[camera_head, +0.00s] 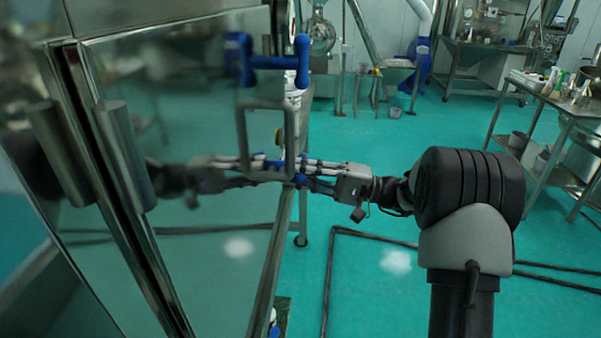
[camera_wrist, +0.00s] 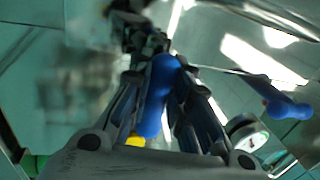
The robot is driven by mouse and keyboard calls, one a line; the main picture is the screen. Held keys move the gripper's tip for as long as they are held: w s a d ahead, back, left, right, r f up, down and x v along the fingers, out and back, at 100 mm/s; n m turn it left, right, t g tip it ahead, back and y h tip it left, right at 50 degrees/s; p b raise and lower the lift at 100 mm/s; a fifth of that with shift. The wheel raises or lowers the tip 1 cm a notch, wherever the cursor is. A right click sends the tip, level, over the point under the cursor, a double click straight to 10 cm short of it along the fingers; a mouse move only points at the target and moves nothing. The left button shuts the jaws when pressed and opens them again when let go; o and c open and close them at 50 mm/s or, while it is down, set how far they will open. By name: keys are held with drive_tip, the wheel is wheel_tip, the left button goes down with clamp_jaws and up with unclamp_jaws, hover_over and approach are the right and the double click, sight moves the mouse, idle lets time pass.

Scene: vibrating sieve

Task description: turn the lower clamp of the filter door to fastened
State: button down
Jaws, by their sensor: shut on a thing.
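The filter door (camera_head: 190,100) is a shiny, mirror-like panel at the left of the head view. Its lower clamp has a blue handle, which shows as a small blue patch (camera_head: 299,179) between my fingers. My gripper (camera_head: 298,173) reaches in from the right and is shut on this handle. In the wrist view my gripper (camera_wrist: 165,70) has a finger on each side of the blue handle (camera_wrist: 158,95). The clamp's base is hidden by my fingers. The upper clamp (camera_head: 301,60), also blue, sits higher on the door's edge, with its reflection to its left.
A metal door handle (camera_head: 290,130) stands out just above my gripper. Another blue handle (camera_wrist: 283,100) and a round gauge (camera_wrist: 247,135) are at the right of the wrist view. A steel table (camera_head: 560,105) stands at the far right. Green floor between is mostly clear, with dark pipes.

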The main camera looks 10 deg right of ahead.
drive_tip(key=c, duration=1.5)
unclamp_jaws()
drive_tip(key=v, duration=1.2)
